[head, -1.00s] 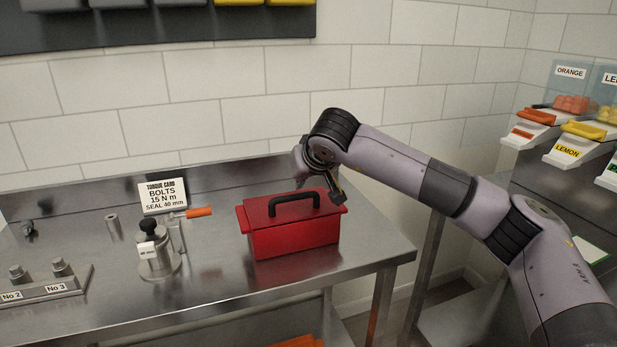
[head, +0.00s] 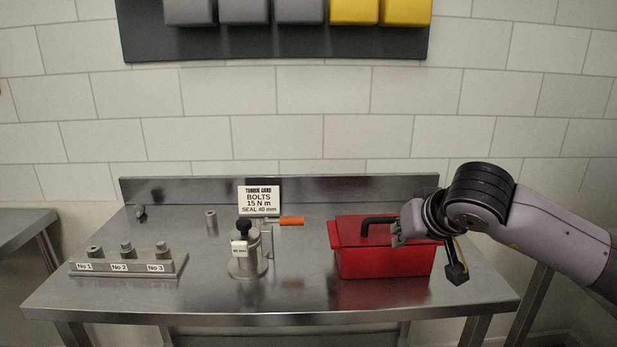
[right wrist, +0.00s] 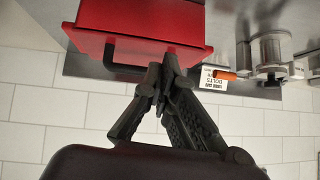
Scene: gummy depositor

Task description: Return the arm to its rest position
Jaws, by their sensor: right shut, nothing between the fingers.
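My left gripper is in neither view.
The steel bench (head: 300,300) also holds a torque card (head: 259,201), a metal device with an orange handle (head: 247,262) and a numbered rack (head: 125,266) of several fittings. A raised edge runs along the back. Bins hang above on a dark panel (head: 280,45).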

